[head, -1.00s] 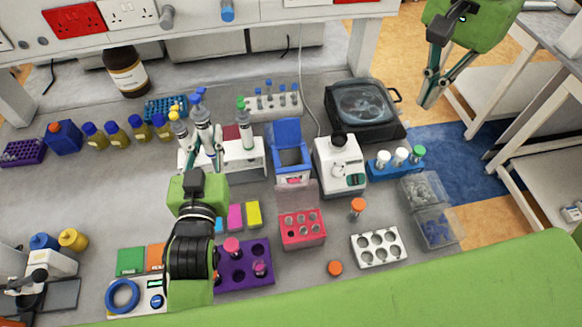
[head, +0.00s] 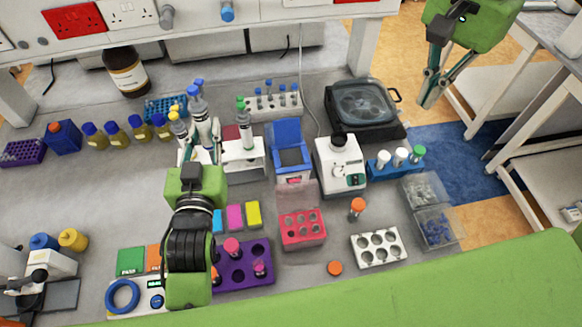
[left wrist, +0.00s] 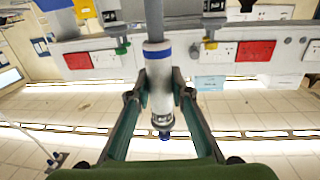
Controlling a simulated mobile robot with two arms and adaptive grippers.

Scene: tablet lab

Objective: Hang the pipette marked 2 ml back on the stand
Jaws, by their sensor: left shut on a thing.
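My left gripper (head: 200,155) is shut on a white pipette with a blue top (head: 198,105). In the left wrist view the pipette's white body with a blue band (left wrist: 158,85) sits between the two fingers, upright in that picture. The white pipette stand (head: 243,157) is just right of the gripper in the head view. A green-topped pipette (head: 246,128) hangs on it, and a yellow-topped one (head: 177,126) shows at its left end. The 2 ml marking is not readable. My right gripper (head: 431,100) is raised at upper right, empty; its fingertip gap is unclear.
A blue open box (head: 288,140) stands right of the stand, and a white tube rack (head: 272,104) is behind. Brown bottles (head: 115,137) are at left. Sticky notes (head: 236,216) and a purple rack (head: 240,268) lie in front.

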